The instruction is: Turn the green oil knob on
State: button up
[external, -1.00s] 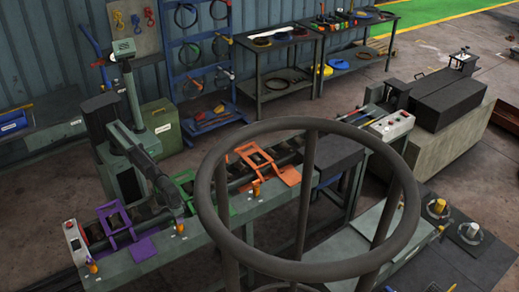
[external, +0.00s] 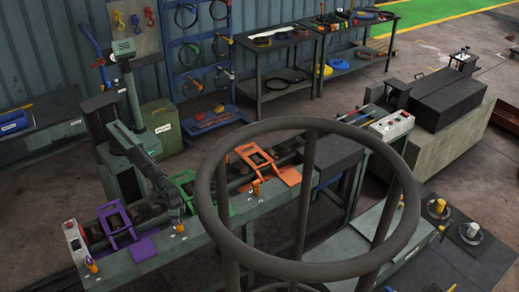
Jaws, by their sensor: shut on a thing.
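The green frame (external: 186,180) stands on the long grey bench, between a purple frame and an orange one. The green oil knob (external: 179,223) is a small yellow-orange knob at the bench's front edge by that frame. My gripper (external: 177,212) points down onto this knob from above and is shut on it. The gripper covers most of the knob, so its turn position cannot be told.
The purple frame (external: 116,217) and orange frame (external: 258,157) flank the green one, each with a similar knob in front. A large dark handwheel (external: 208,210) stands in the foreground, right of my gripper. A control box (external: 72,236) sits at the bench's left end.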

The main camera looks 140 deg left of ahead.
jog(key=m, duration=0.5)
jog(key=shift+m, duration=0.3)
jog(key=m, duration=0.5)
dwell(0.4)
jog(key=o, duration=0.9)
jog(key=shift+o, duration=0.2)
notch_tip(320, 180, up, 11)
jog(key=p, duration=1)
jog(key=shift+p, duration=0.4)
